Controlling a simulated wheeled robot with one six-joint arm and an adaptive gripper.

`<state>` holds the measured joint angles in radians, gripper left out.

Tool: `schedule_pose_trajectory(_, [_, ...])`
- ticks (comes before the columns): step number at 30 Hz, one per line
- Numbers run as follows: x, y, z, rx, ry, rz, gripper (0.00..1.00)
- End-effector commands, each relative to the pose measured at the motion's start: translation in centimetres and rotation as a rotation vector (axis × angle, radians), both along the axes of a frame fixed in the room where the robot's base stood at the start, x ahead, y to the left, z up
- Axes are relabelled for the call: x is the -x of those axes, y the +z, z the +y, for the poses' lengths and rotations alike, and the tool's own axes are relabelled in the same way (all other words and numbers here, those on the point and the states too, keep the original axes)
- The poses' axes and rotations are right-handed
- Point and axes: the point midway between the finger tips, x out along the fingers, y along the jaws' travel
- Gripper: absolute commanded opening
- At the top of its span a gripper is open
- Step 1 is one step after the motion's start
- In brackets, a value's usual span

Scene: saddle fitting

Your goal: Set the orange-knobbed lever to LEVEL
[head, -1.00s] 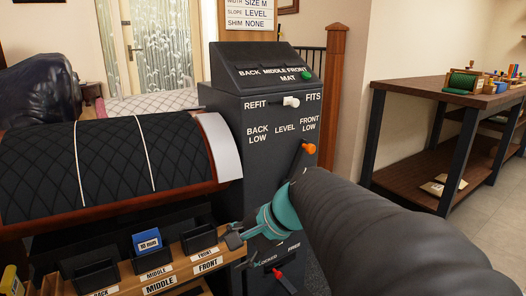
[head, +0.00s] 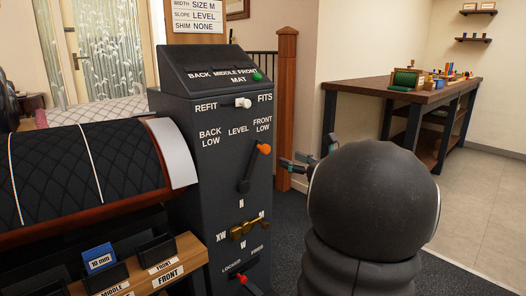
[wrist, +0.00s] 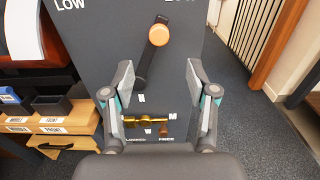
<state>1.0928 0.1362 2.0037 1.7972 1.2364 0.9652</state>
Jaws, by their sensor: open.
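The orange-knobbed lever (head: 247,170) is on the front of a dark cabinet (head: 205,185). Its orange knob (head: 264,149) is tilted up to the right, under the FRONT LOW label. The LEVEL label (head: 238,131) is left of and above the knob. In the wrist view the knob (wrist: 158,35) is ahead of the fingertips, roughly centred between them, with the black lever arm running down to the left. My gripper (head: 308,155) is open and empty, right of the knob in the head view and apart from it. It also shows in the wrist view (wrist: 160,78).
Below the lever are a brass handle (head: 248,228) and a red-tipped lever (head: 243,279). A white knob (head: 243,103) is above. A quilted saddle (head: 85,170) and a tray of bins (head: 185,250) stand left. A wooden post (head: 287,105) and a workbench (head: 405,95) are right.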

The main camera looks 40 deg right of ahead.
Motion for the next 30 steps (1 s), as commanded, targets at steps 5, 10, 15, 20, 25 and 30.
schedule_pose_trajectory(5, [-3.5,-0.1,0.4,0.0,0.005,0.001,0.58])
schedule_pose_trajectory(10, [-6.7,0.0,0.7,0.001,0.005,0.001,0.58])
schedule_pose_trajectory(15, [-9.3,0.0,0.9,0.001,0.004,0.002,0.58])
schedule_pose_trajectory(20, [-10.9,0.0,1.0,0.002,0.002,0.002,0.58])
schedule_pose_trajectory(25, [-11.5,0.0,1.0,0.002,0.002,0.002,0.58])
schedule_pose_trajectory(30, [-11.5,0.0,1.0,0.002,0.002,0.002,0.58])
